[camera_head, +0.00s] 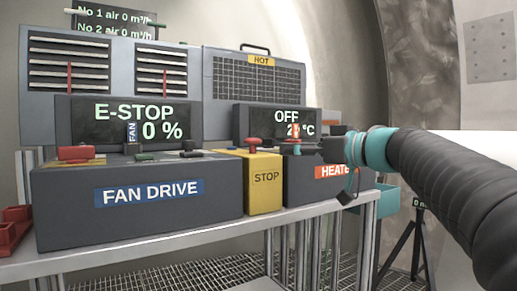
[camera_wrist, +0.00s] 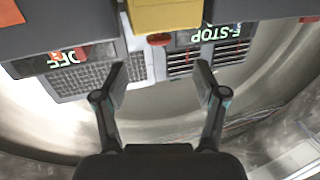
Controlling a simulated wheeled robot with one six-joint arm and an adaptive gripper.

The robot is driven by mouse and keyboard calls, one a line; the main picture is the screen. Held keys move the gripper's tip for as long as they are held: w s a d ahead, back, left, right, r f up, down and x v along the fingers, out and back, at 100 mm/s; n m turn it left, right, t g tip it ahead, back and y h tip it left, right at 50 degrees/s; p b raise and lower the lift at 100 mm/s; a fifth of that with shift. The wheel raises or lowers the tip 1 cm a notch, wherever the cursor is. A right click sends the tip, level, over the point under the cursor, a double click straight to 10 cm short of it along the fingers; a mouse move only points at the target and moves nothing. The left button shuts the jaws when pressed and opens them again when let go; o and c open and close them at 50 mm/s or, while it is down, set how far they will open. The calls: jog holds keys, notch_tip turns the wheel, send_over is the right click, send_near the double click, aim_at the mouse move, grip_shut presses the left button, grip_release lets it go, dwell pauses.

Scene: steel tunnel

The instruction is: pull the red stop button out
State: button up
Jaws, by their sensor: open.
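The red stop button (camera_head: 253,146) is a mushroom knob on top of the yellow STOP box (camera_head: 264,178), between the fan drive and heater boxes. In the wrist view, which is upside down, the button (camera_wrist: 158,39) shows at the edge of the yellow box (camera_wrist: 165,14). My gripper (camera_wrist: 161,82) is open and empty, its fingers spread to either side below the button in that picture. In the head view my gripper is to the right of the button, in front of the heater's top, apart from the button. Its fingertips are hard to make out there.
The fan drive box (camera_head: 140,200) on the left carries another red switch (camera_head: 75,153) and small levers. The heater box (camera_head: 310,185) has an orange knob (camera_head: 296,132) close to my gripper. Displays read E-STOP (camera_head: 134,112) and OFF (camera_head: 286,118). A red tray (camera_head: 14,230) lies far left.

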aim_at(259, 142)
jog(key=p+x, duration=0.1)
jog(key=x, duration=0.3)
jog(key=r+p+x, duration=0.1)
jog(key=x, duration=0.4)
jog(key=p+x, duration=0.1)
jog(key=x, duration=0.4)
jog(key=shift+w+d+r+p, duration=0.15)
jog(key=shift+r+p, duration=0.1)
jog(key=shift+p, duration=0.05)
